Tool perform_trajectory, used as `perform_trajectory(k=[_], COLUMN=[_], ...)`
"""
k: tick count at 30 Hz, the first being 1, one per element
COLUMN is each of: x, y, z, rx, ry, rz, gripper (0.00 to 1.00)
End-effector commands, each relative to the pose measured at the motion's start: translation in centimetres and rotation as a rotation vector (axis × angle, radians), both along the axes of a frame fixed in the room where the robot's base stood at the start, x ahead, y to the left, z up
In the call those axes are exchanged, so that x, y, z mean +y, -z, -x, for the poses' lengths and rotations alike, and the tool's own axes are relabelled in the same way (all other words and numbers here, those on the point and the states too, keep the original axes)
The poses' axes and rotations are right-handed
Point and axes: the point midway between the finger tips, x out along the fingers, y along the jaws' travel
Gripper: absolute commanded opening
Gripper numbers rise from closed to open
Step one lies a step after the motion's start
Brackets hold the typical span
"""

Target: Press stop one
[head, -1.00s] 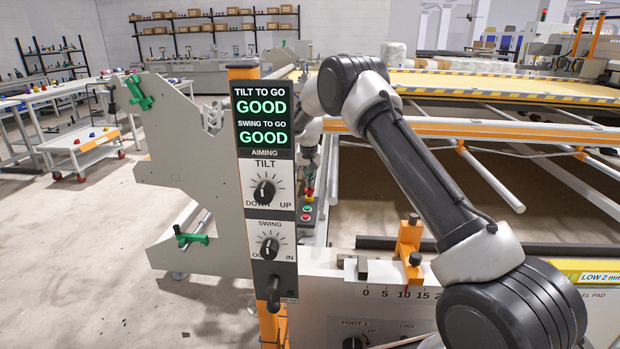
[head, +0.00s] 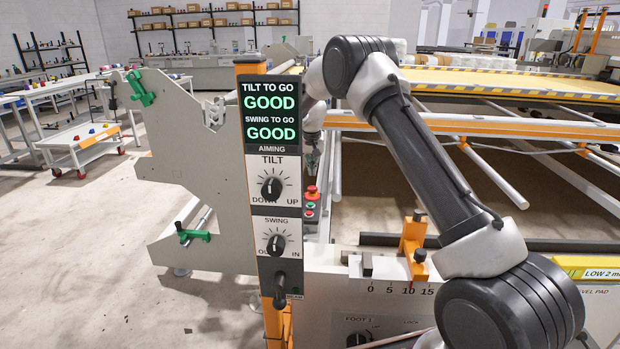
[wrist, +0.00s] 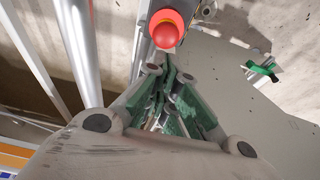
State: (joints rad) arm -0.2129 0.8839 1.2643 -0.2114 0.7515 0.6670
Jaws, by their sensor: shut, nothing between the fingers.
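A red mushroom-shaped button (head: 312,190) stands on top of a small control box (head: 318,226) beside the rail, behind the aiming panel; I cannot read a label on it. In the wrist view the red button (wrist: 166,30) shows large, just beyond my fingertips. My gripper (head: 313,160) is above the red button, with a small gap seen between them in the head view. In the wrist view my gripper (wrist: 168,68) has its green-padded fingers brought together at the tips, with nothing between them.
The aiming panel (head: 272,174) on its orange post stands in front of the box, its screen reading GOOD for tilt and swing. A grey side plate (head: 190,160) with green clamp handles is to the left. Green and red smaller buttons (head: 309,209) sit below the red one.

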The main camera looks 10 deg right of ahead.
Motion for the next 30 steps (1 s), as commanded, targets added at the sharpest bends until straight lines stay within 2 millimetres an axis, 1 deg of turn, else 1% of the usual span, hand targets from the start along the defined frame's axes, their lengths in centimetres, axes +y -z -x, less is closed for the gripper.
perform_trajectory(k=[1, 6, 9, 12, 18, 30], x=[0.1, 0.5, 0.6, 0.7, 0.8, 0.8], y=[-1.3, -4.8, -6.3, -7.3, -8.0, -8.0], z=[0.3, 1.3, 1.8, 2.1, 2.3, 2.3], rx=[-0.001, -0.001, 0.0, 0.0, 0.001, 0.001], ry=[0.0, 0.0, -0.001, -0.001, -0.001, -0.001], rz=[-0.001, -0.001, 0.0, 0.0, 0.001, 0.001], gripper=[0.0, 0.0, 0.0, 0.0, 0.0, 0.0])
